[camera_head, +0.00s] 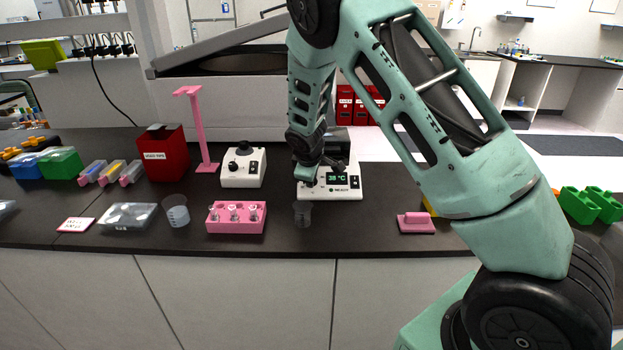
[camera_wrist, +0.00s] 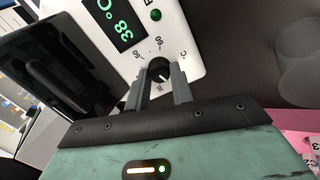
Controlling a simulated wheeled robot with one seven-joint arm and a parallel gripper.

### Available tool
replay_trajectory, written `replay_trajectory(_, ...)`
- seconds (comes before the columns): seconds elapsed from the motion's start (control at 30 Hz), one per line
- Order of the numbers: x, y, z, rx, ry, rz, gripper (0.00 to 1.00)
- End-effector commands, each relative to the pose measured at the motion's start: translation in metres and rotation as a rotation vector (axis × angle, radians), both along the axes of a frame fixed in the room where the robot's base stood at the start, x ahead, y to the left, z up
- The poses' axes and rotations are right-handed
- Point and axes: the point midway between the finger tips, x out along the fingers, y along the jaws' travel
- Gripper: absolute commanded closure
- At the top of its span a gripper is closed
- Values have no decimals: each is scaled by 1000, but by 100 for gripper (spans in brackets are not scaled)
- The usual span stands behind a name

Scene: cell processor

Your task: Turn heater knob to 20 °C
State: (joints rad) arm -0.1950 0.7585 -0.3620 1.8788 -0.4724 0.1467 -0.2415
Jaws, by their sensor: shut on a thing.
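The heater (camera_head: 340,193) is a white unit on the dark bench, with a green display reading 38 °C. In the wrist view, the heater (camera_wrist: 192,40) shows its display (camera_wrist: 121,22), a round green light and a printed dial scale. The black heater knob (camera_wrist: 159,70) sits below the display in that view, with a pale pointer mark. My gripper (camera_wrist: 160,80) has one finger on each side of the knob and is shut on it. In the head view my gripper (camera_head: 310,172) is over the heater's left front, and the knob is hidden there.
Left of the heater stand a white device with a black knob (camera_head: 243,167) and a pink rack (camera_head: 236,217). A clear cup (camera_head: 302,213) stands close in front of the heater. A pink block (camera_head: 416,223) lies to the right. Bare bench lies between them.

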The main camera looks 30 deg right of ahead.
Motion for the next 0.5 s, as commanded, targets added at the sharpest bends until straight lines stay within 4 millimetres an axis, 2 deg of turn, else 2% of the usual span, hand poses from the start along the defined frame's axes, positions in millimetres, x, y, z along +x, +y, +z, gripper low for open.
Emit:
replay_trajectory(0.23, 0, 1, 0, -61, 41, 129, 100)
replay_trajectory(0.5, 0, 1, 0, -93, 61, 196, 100)
